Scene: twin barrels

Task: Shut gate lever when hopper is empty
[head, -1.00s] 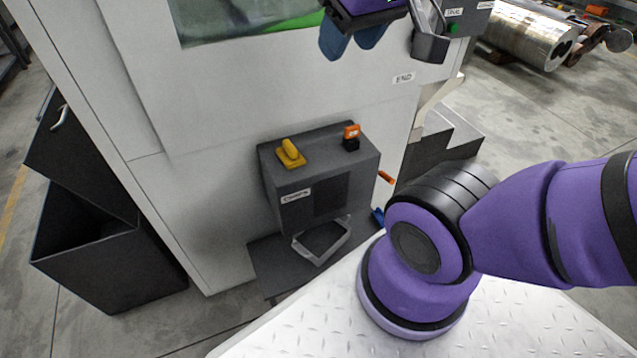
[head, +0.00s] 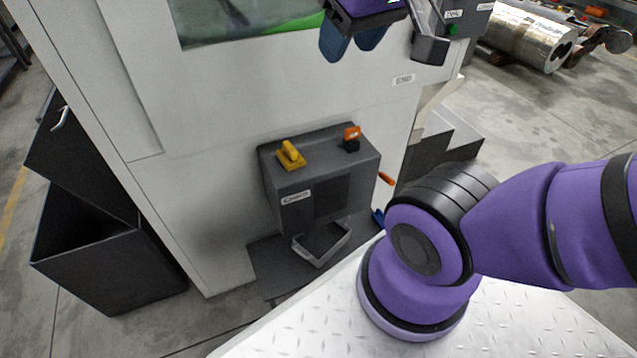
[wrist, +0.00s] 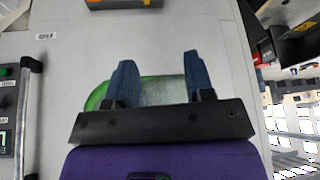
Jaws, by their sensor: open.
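My gripper (head: 351,44) is at the top of the head view, in front of the white machine (head: 230,110). Its two blue fingers are apart with nothing between them; the wrist view shows the open gripper (wrist: 158,80) facing a green-edged window (wrist: 160,92). A grey box (head: 322,185) low on the machine front carries a yellow handle (head: 290,155) and an orange-topped lever (head: 352,138). A small orange lever (head: 386,178) sticks out from its right side. My gripper is well above and apart from all of these. I cannot tell which is the gate lever, and no hopper interior is visible.
An open dark bin (head: 95,255) stands at the left of the machine. A grey angular tray (head: 322,243) juts out below the box. A dark stepped block (head: 440,140) is at the machine's right. Metal rolls (head: 525,38) lie farther back on open floor.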

